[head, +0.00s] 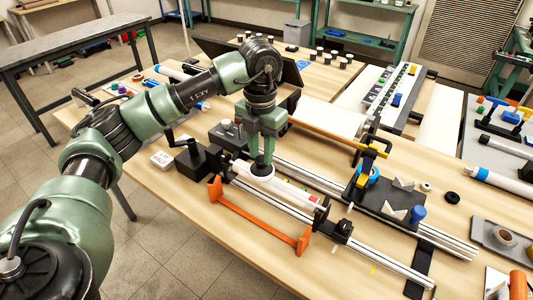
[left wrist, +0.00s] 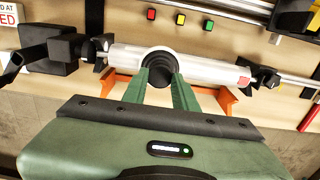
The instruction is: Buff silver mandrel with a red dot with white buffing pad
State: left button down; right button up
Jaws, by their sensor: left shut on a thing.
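The silver mandrel (head: 292,192) lies across the rail fixture, between a black headstock at left and a black tailstock at right. It also shows in the left wrist view (left wrist: 208,66), with a red dot (left wrist: 244,81) near its right end. My left gripper (head: 264,160) points down over the mandrel's left-middle part, shut on the dark round handle (left wrist: 161,68) of the white buffing pad (head: 261,177). The pad is at the mandrel's upper surface and appears to touch it; the exact contact is hidden. My right gripper is not in view.
An orange bracket (head: 258,222) runs along the near side of the mandrel. The headstock (head: 199,158) with its crank is close to the left of my gripper. A black carriage (head: 385,196) with a blue tape roll stands on the rails at right. Small coloured buttons (left wrist: 180,19) lie behind.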

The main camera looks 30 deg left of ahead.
pick_arm(q)
jog(key=shift+w+a, duration=0.1)
jog(key=shift+a, duration=1.85)
jog(key=shift+s+d, duration=0.2)
jog(key=shift+d, duration=1.6)
jog(key=shift+d+r+p, duration=0.15)
jog(key=shift+d+p, duration=0.3)
jog(key=shift+d, duration=2.25)
jog(key=shift+s+d, duration=0.2)
jog(key=shift+d, duration=1.05)
jog(key=shift+s+d, duration=0.15)
jog(key=shift+d, duration=1.1)
jog(key=shift+w+a+f+b, duration=0.1)
jog(key=shift+a+f+b, duration=0.1)
jog(key=shift+a+b, duration=0.15)
jog(key=shift+w+a+b, duration=0.15)
jog(key=shift+a+b, duration=0.3)
jog(key=shift+a, duration=1.9)
jog(key=shift+w+a+b, duration=0.15)
jog(key=shift+a+b, duration=0.1)
jog(key=shift+a, duration=1.2)
jog(key=shift+w+a+b, duration=0.1)
jog(key=shift+a+b, duration=0.1)
jog(key=shift+a, duration=2.35)
jog(key=shift+w+a, duration=0.1)
jog(key=shift+a, duration=0.4)
jog(key=shift+r, duration=0.15)
